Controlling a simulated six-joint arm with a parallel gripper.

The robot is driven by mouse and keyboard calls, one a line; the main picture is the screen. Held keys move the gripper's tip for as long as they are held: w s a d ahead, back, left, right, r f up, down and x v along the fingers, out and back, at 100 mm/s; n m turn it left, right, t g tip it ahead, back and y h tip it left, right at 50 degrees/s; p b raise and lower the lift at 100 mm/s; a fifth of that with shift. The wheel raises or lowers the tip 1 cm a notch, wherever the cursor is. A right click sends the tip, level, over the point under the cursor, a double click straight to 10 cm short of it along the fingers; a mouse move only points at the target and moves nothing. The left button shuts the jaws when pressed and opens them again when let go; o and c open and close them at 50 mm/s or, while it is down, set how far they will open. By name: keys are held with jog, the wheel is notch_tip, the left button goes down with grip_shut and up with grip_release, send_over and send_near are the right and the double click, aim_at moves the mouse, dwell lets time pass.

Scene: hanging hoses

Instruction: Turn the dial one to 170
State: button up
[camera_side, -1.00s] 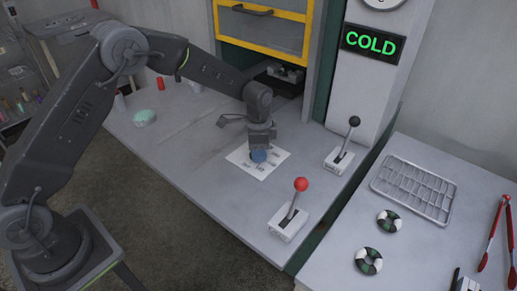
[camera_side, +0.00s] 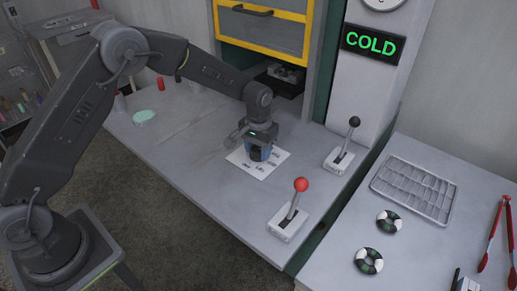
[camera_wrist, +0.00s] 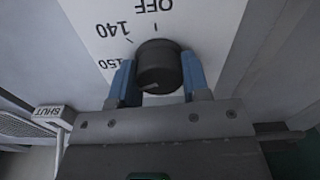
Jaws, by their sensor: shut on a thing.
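The dial is a dark round knob (camera_wrist: 158,66) on a white card (camera_wrist: 108,28), which lies on the grey bench (camera_side: 180,165). The card shows OFF, 140 and 150 upside down in the wrist view; the other numbers there are hidden by my gripper. A pale mark on the knob lies on its side nearest my palm; I cannot read which number it faces. My gripper (camera_wrist: 158,78) has its blue fingers on both sides of the knob, shut on it. In the side view my gripper (camera_side: 259,153) points down over the card (camera_side: 267,167).
A red-knobbed lever (camera_side: 293,207) and a black-knobbed lever (camera_side: 345,145) stand right of the dial. A wire rack (camera_side: 413,188), two ringed discs and red tongs lie on the right-hand table. A sign (camera_side: 371,44) reads COLD. The bench left of the card is mostly clear.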

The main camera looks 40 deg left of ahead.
aim_at(258, 148)
jog(key=n, duration=1.3)
jog(key=shift+n, duration=0.4)
dwell(0.3)
jog(key=o, duration=0.9)
jog(key=shift+o, duration=0.2)
notch_tip(258, 148, up, 14)
jog(key=shift+a, duration=0.1)
